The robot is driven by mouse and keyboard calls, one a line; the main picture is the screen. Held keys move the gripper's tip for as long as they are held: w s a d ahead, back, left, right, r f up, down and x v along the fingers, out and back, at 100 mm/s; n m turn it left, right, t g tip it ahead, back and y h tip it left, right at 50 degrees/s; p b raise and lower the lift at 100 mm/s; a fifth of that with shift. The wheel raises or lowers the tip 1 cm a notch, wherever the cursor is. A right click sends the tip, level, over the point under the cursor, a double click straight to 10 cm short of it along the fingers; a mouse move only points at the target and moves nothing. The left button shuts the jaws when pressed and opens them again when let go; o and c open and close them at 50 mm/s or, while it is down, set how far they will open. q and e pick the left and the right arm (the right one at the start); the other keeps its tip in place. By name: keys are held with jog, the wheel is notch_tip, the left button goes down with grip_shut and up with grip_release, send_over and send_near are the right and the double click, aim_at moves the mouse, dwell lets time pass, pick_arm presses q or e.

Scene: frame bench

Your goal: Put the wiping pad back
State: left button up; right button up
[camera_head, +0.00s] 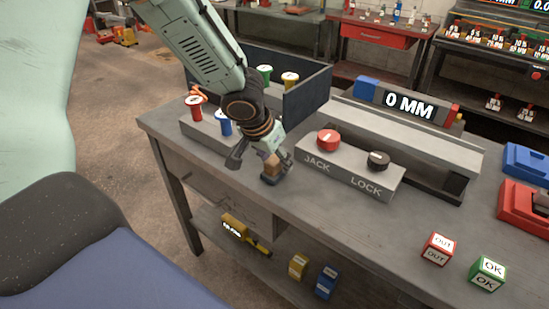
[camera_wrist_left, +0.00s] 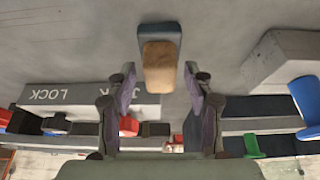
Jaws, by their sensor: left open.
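The wiping pad (camera_head: 270,178) has a tan wooden grip on a dark blue-grey base. It lies on the grey bench (camera_head: 425,218) to the left of the JACK/LOCK block. My left gripper (camera_head: 263,162) is open just above it and partly covers it. In the left wrist view the pad (camera_wrist_left: 159,60) lies just past the fingertips, roughly centred between the two fingers (camera_wrist_left: 159,76), which stand apart on either side. I cannot tell whether a finger touches it. My right gripper is not in view.
The JACK/LOCK block (camera_head: 345,170) with red and black knobs stands close right of the pad. A grey rack (camera_head: 205,128) with coloured plugs is behind-left. A 0 MM display (camera_head: 408,106) is behind. OUT (camera_head: 438,249) and OK (camera_head: 487,274) cubes sit front right.

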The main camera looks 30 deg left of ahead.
pick_arm(q)
jog(key=shift+d+p+v, duration=0.2)
jog(key=shift+p+v, duration=1.05)
jog(key=shift+v, duration=4.85)
jog(key=s+d+f+g+h, duration=0.1)
jog(key=s+d+f+g, duration=0.1)
jog(key=s+d+f, duration=0.55)
jog(key=s+d+f+g+h, duration=0.25)
jog(key=s+f, duration=0.25)
jog(key=f, duration=0.6)
jog(key=s+a+f+y, duration=0.1)
jog(key=s+f+y, duration=0.1)
jog(key=s+f, duration=0.3)
jog(key=s+a+f+n+y, duration=0.1)
jog(key=s+f+y, duration=0.1)
jog(key=s+f, duration=0.3)
jog(key=s, duration=0.4)
jog(key=shift+s, duration=0.25)
